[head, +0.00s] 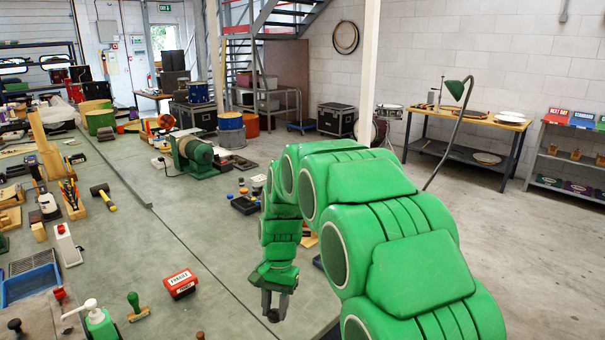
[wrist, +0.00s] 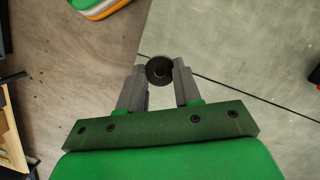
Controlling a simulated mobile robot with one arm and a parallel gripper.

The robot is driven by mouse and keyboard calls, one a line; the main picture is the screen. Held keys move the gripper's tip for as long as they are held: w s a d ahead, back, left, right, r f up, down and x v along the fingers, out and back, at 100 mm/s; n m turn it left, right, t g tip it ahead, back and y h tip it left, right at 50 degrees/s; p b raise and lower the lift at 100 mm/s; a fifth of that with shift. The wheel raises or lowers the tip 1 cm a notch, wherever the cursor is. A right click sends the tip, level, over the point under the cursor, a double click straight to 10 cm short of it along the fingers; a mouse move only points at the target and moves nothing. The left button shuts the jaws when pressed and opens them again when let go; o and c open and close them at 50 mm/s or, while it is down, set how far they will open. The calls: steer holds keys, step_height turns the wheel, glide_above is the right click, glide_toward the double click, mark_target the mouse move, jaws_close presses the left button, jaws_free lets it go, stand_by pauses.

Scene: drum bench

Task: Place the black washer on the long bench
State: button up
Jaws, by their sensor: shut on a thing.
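My gripper (head: 274,306) hangs with its fingers down low over the long bench (head: 135,245), near the bench's right part. In the head view the washer (head: 273,315) is a small dark spot at the fingertips. A green-grey surface (wrist: 225,50) with a dark seam lies under it at the right of the wrist view. I cannot tell the exact gap between washer and bench.
Behind are black trays (head: 245,205) with small caps and a green motor (head: 193,155). Bench surface between the box and my gripper is clear.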

steer(key=shift+n, duration=0.9)
steer(key=w+d+f, duration=0.1)
steer(key=w+d, duration=0.1)
steer(key=d, duration=0.2)
steer(key=w+d+f, duration=0.1)
steer(key=w+d, duration=0.1)
steer(key=d, duration=0.2)
steer(key=w+d+f, duration=0.2)
steer(key=w+d, duration=0.1)
steer(key=d, duration=0.1)
steer(key=shift+d, duration=0.3)
steer(key=w+d+f+n, duration=0.1)
steer(key=w+d+f, duration=0.1)
steer(key=d, duration=0.7)
steer(key=shift+w+d+f+h, duration=0.25)
steer(key=shift+d+f+h, duration=0.1)
steer(key=shift+h, duration=0.05)
steer(key=shift+d, duration=0.1)
